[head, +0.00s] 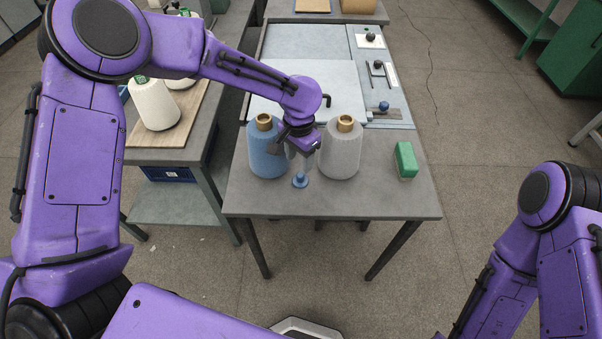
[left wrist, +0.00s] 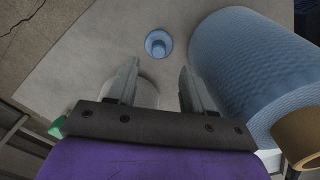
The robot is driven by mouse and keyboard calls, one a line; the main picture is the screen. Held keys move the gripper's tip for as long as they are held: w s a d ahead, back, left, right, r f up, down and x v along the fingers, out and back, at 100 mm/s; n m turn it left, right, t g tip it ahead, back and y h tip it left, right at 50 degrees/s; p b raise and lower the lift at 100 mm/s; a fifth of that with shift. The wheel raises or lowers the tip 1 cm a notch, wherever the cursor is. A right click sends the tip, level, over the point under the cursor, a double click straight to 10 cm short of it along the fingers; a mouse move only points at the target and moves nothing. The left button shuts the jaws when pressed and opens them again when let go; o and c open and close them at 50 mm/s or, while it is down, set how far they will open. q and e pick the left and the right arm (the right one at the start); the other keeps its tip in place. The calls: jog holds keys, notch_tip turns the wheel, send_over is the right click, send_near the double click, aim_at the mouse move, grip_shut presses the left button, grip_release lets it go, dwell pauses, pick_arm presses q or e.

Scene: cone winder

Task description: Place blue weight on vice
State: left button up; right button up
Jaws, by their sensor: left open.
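The small blue weight (head: 300,180) stands on the front of the grey table, between and in front of two large yarn cones. It also shows in the left wrist view (left wrist: 158,43), ahead of my fingers. My left gripper (head: 303,153) hangs between the cones, behind and above the weight. In the left wrist view its two fingers (left wrist: 158,75) are apart with nothing between them touching. I cannot tell for sure which thing is the vice; small fittings with knobs, one blue (head: 384,106), sit on the table's right side. My right gripper is out of view.
The blue cone (head: 267,152) and the grey cone (head: 341,152) stand close on either side of my left gripper. A green block (head: 406,160) lies at the right. White cones (head: 154,105) stand on a board at the left. The table's front strip is mostly clear.

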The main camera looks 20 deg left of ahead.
aim_at(300, 174)
pick_arm(q)
notch_tip(300, 174, down, 6)
jog(key=shift+w+d+f+p, duration=0.1)
jog(key=shift+d+f+p, duration=0.1)
jog(key=shift+p, duration=0.55)
jog(key=shift+a+f, duration=0.15)
jog(key=shift+f, duration=0.15)
grip_shut()
